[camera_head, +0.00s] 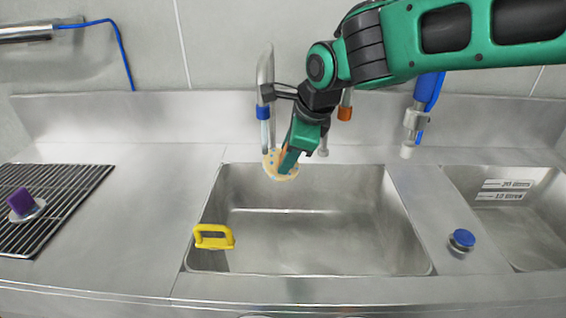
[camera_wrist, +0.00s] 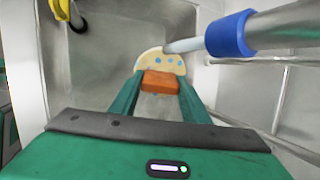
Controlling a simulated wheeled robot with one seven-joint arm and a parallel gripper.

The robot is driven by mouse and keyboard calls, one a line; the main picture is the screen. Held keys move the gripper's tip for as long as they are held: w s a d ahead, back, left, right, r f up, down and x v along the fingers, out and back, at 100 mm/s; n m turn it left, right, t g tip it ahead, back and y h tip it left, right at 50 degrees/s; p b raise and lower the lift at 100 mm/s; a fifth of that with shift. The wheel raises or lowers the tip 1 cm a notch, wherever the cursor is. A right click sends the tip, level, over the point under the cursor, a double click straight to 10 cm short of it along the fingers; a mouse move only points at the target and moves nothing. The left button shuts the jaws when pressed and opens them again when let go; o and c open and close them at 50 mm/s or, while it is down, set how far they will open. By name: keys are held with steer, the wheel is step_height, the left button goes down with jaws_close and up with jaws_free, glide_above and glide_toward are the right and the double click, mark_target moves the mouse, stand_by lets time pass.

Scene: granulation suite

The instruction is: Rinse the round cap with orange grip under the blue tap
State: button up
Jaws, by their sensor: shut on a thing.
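The round cap (camera_head: 270,168) is a pale cream disc with small blue spots. My gripper (camera_head: 291,160) is shut on its orange grip and holds it above the back left of the sink basin. In the wrist view the cap (camera_wrist: 152,62) shows beyond the fingers, with the orange grip (camera_wrist: 160,82) between the fingertips. The blue tap (camera_head: 263,112) is a metal spout with a blue collar, also in the wrist view (camera_wrist: 228,36). A pale column runs from its collar to the cap's face; I cannot tell whether it is water or the spout's end.
The sink basin (camera_head: 310,255) is empty below. A yellow handle (camera_head: 213,237) is at its left front rim. An orange-collared tap (camera_head: 345,112) is just right of my gripper. A blue-topped cap (camera_head: 461,239) sits right; a purple-gripped piece (camera_head: 22,203) lies on the left rack (camera_head: 60,205).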

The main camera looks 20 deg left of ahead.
steer(key=shift+w+d, duration=0.15)
stand_by(0.4)
steer(key=shift+s+a, duration=0.4)
steer(key=shift+s, duration=0.05)
steer(key=s+d, duration=0.5)
steer(key=d, duration=0.1)
stand_by(0.8)
steer(key=shift+s, duration=0.1)
stand_by(0.7)
steer(key=shift+d+r, duration=0.1)
steer(key=shift+r, duration=0.05)
stand_by(0.3)
steer(key=s+d+r, duration=0.3)
steer(key=shift+s+d+r, duration=0.15)
steer(key=shift+d+r, duration=0.15)
steer(key=shift+r, duration=0.1)
